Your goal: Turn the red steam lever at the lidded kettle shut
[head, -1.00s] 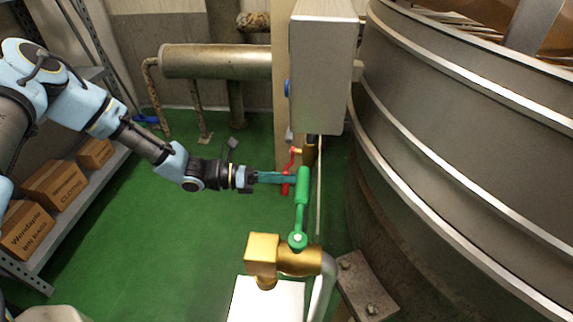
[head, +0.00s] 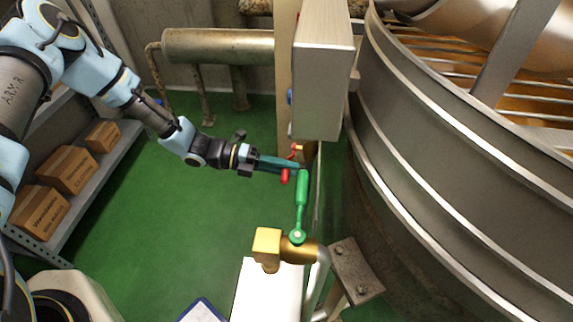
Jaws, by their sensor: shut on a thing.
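The red lever (head: 285,176) is on a brass valve at the wooden post, behind the green lever. My gripper (head: 290,166) reaches in from the left, its teal fingers shut on the red lever's handle. The handle's lower end shows below the fingers, and a red part (head: 296,152) shows above them near the brass. The fingers hide the middle of the lever. The large steel kettle (head: 420,150) fills the right side. It shows orange bars at its top, and I cannot tell if this is the lidded one.
A green lever (head: 301,190) on a front brass valve (head: 268,245) stands close beside my fingertips. A grey box (head: 322,80) hangs above them on the post. A shelf with cartons (head: 68,170) stands left.

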